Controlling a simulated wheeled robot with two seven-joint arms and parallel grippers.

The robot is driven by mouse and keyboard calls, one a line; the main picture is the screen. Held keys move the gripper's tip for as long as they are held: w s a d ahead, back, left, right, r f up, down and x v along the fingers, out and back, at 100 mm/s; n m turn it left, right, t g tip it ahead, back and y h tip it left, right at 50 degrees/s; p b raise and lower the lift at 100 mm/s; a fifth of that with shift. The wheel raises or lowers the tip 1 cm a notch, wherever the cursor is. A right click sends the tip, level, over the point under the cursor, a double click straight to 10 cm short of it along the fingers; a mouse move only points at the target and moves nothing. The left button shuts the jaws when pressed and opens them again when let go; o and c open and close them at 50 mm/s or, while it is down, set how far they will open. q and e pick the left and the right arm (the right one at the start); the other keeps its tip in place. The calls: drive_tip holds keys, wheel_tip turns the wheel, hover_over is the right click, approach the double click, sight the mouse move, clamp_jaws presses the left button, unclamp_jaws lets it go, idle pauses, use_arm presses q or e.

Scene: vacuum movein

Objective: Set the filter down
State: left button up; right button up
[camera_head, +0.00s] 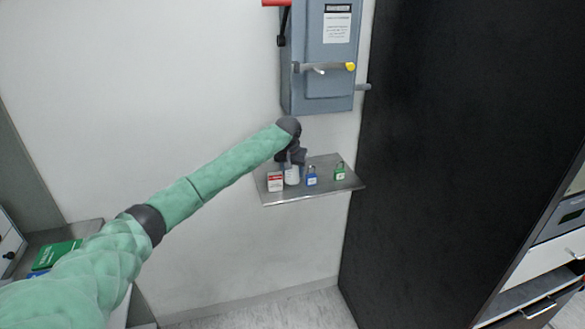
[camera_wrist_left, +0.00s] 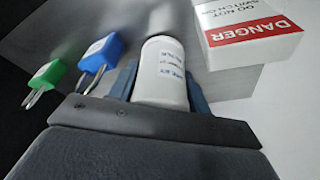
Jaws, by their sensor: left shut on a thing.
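The filter is a white cylinder with blue lettering; in the head view the filter (camera_head: 292,176) is at the small metal shelf (camera_head: 285,195), between a red-and-white danger tag block and a blue padlock. My left gripper (camera_head: 291,163) comes down from above and is shut on it. In the left wrist view the filter (camera_wrist_left: 162,75) sits between the two blue-grey fingers of the left gripper (camera_wrist_left: 163,92). Its base is close to the shelf, but I cannot tell whether it touches. My right gripper is not in view.
On the shelf are the danger block (camera_head: 275,182), the blue padlock (camera_head: 311,177) and a green padlock (camera_head: 339,171). A grey switch box (camera_head: 322,85) hangs on the wall above. A tall black panel (camera_head: 430,150) stands right of the shelf. The shelf's front strip is bare.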

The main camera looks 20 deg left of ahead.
use_arm(q)
drive_tip(key=shift+f, duration=0.1)
idle(0.3)
drive_tip(key=o, duration=0.9)
drive_tip(key=shift+c, duration=0.2)
